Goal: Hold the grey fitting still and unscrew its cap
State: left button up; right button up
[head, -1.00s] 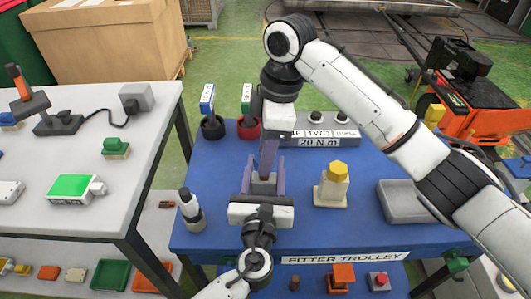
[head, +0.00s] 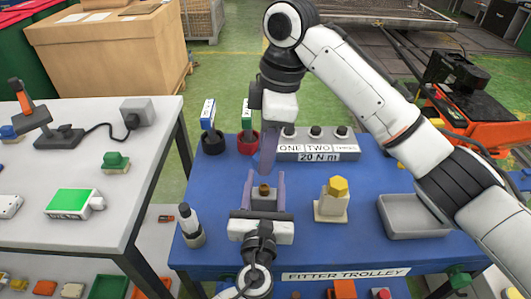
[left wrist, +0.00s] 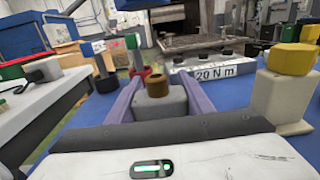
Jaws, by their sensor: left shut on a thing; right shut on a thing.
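The grey fitting (head: 264,203) stands upright between the purple fingers of my left gripper (head: 264,190), which is shut on it. In the left wrist view the grey fitting (left wrist: 160,104) shows a bare brown threaded neck (left wrist: 157,83) with no cap on it. My right gripper (head: 267,160) is above and slightly behind the neck, pointing down, clear of it. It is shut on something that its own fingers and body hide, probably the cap.
A beige block with a yellow hex top (head: 338,187) stands to the right. Behind are a grey label box (head: 318,145) and black and red cups (head: 248,143) with tags. A grey tray (head: 412,216) lies at the right. A white table (head: 130,200) is at the left.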

pick_arm(q)
jog(key=o, duration=1.6)
jog(key=shift+r, duration=0.1)
notch_tip(320, 180, up, 10)
jog(key=shift+f, duration=0.2)
